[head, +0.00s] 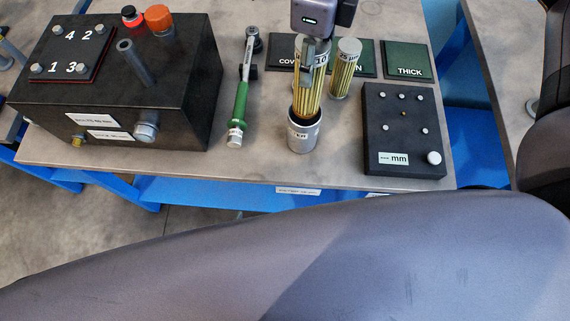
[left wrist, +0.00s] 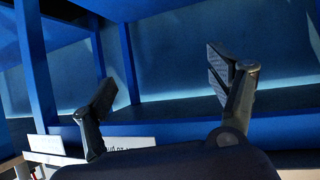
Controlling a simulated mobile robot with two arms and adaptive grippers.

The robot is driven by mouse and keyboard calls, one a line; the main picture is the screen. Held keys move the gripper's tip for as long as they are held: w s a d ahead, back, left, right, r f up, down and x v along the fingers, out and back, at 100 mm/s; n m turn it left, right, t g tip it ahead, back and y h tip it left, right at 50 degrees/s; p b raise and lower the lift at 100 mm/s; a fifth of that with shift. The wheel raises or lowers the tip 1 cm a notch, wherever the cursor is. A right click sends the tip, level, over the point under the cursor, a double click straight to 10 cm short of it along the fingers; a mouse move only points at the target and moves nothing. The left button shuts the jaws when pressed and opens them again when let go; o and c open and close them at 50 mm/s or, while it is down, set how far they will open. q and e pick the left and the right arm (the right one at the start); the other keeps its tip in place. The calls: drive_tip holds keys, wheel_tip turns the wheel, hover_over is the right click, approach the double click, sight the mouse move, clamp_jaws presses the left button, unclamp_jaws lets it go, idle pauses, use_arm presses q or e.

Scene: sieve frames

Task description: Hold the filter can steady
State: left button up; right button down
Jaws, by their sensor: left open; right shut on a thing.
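The filter can (head: 304,136), a silver cylinder with a partly readable label, stands upright near the bench's front edge in the head view. A yellow pleated filter element (head: 307,97) is upright at its mouth; how deep it sits inside I cannot tell. My right gripper (head: 309,52) is above, shut on the element's top end. Its fingers are partly hidden. My left gripper (left wrist: 163,84) shows only in the left wrist view, open and empty, with blue bench framework beyond its fingers. The can is not visible there.
A second pleated filter (head: 346,70) stands behind the can. A green-handled tool (head: 239,105) and black box (head: 120,95) are left; a black gauge block (head: 402,130) is right. Green mats (head: 408,58) lie behind. My grey arm crosses the foreground.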

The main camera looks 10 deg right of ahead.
use_arm(q)
drive_tip(key=w+d+r+t+h, duration=0.1)
drive_tip(key=d+r+t, duration=0.15)
drive_tip(key=r, duration=0.75)
drive_tip(key=w+d+r+t+h, duration=0.15)
drive_tip(key=d+r, duration=0.25)
drive_tip(key=r, duration=0.5)
drive_tip(key=t, duration=0.1)
approach(300, 132)
drive_tip(key=w, duration=0.2)
drive_tip(key=shift+m+h, duration=0.35)
drive_tip(key=shift+m, duration=0.05)
drive_tip(key=x, duration=1.1)
drive_tip(key=shift+w+d+f, duration=0.1)
drive_tip(key=shift+d+f, duration=0.25)
drive_tip(key=shift+c, duration=0.3)
drive_tip(key=c, duration=1.4)
clamp_jaws()
